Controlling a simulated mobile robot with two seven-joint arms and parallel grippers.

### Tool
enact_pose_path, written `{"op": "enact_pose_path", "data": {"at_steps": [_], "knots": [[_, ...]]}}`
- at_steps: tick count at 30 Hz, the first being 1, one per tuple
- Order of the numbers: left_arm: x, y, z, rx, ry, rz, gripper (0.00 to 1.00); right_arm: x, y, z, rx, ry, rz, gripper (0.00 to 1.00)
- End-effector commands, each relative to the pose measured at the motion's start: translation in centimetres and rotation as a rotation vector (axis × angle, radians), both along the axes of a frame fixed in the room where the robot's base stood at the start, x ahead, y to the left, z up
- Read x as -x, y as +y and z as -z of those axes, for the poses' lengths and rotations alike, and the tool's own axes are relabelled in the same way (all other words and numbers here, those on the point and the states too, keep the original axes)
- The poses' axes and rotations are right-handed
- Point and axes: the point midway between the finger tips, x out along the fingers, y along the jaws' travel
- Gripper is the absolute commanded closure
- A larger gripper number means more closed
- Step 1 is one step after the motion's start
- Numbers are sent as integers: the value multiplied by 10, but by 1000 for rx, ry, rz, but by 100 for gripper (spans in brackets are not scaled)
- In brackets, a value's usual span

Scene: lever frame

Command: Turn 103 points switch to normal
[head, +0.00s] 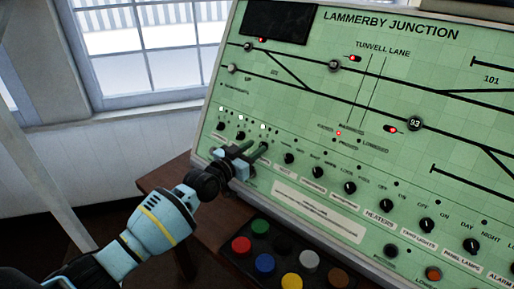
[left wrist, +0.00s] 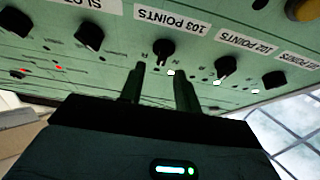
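The 103 points switch is a black rotary knob (left wrist: 164,49) on the green panel, under a white "103 POINTS" label (left wrist: 172,22) in the left wrist view. Letters R and N show beside it; I cannot clearly tell which way its pointer faces. My left gripper (left wrist: 160,74) has its two dark fingers apart, with the knob just beyond and between their tips. I see no clear contact. In the head view the left gripper (head: 254,151) is at the panel's lower left and covers this knob. My right gripper is in neither view.
In the wrist view, the 102 points knob (left wrist: 225,67) and another points knob (left wrist: 274,80) sit to the right, a slot knob (left wrist: 90,36) to the left. Coloured push buttons (head: 264,263) stand on the wooden desk (head: 165,180) below the panel (head: 300,120). A window (head: 150,55) is behind.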

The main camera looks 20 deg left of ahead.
Motion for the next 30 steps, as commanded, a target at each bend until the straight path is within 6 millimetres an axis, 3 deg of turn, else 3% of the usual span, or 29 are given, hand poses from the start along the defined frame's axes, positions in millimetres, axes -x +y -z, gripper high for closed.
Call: {"op": "enact_pose_path", "data": {"at_steps": [6,16,24,30], "knots": [[-15,-5,1,0,1,0,67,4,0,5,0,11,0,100],[-18,-7,0,-1,1,0,67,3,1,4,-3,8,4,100],[-18,-7,0,-1,1,0,100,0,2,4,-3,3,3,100],[-18,-7,0,2,2,-1,100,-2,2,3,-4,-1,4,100]]}}
